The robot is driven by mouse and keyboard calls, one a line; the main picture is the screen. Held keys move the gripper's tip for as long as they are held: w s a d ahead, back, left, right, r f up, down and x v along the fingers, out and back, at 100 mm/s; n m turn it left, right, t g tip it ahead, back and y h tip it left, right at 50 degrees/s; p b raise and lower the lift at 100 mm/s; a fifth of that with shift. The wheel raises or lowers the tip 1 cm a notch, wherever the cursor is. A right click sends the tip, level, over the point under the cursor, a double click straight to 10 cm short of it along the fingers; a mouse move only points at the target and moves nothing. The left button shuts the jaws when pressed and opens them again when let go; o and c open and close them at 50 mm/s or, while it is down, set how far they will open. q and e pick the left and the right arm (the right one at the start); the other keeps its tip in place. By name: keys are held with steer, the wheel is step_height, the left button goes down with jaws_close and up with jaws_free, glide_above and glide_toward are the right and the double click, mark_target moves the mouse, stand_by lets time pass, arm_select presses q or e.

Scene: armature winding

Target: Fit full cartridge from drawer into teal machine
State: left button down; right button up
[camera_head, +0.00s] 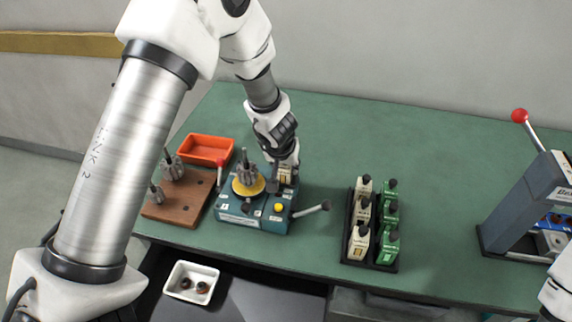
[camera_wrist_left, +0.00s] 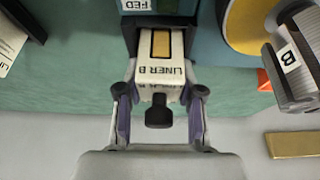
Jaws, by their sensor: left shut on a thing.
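My left gripper (camera_head: 284,163) is shut on a cream cartridge (camera_head: 286,178) at the back right of the teal machine (camera_head: 238,213). In the left wrist view the fingers (camera_wrist_left: 159,103) flank this cartridge (camera_wrist_left: 160,75), marked "LINER B", with a yellow-brown window and a black knob. Its far end is at a dark slot on the teal machine (camera_wrist_left: 215,60); how deep it sits I cannot tell. The open drawer (camera_head: 245,300) at the front holds a white tray (camera_head: 188,269) with two small brown items. My right gripper is out of view.
A black rack (camera_head: 370,262) holds several cream and green cartridges. Left of the machine are a brown board (camera_head: 195,205) with metal parts and an orange tray (camera_head: 205,137). A grey press (camera_head: 520,200) with a red-knobbed lever stands at right. The table's back is clear.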

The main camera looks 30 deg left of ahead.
arm_select(q)
steer(key=c, duration=0.7)
jaws_free()
steer(key=shift+f, duration=0.1)
steer(key=shift+o, duration=0.2)
step_height(320, 180, up, 5)
steer(key=p, duration=0.5)
steer(key=shift+f, duration=0.15)
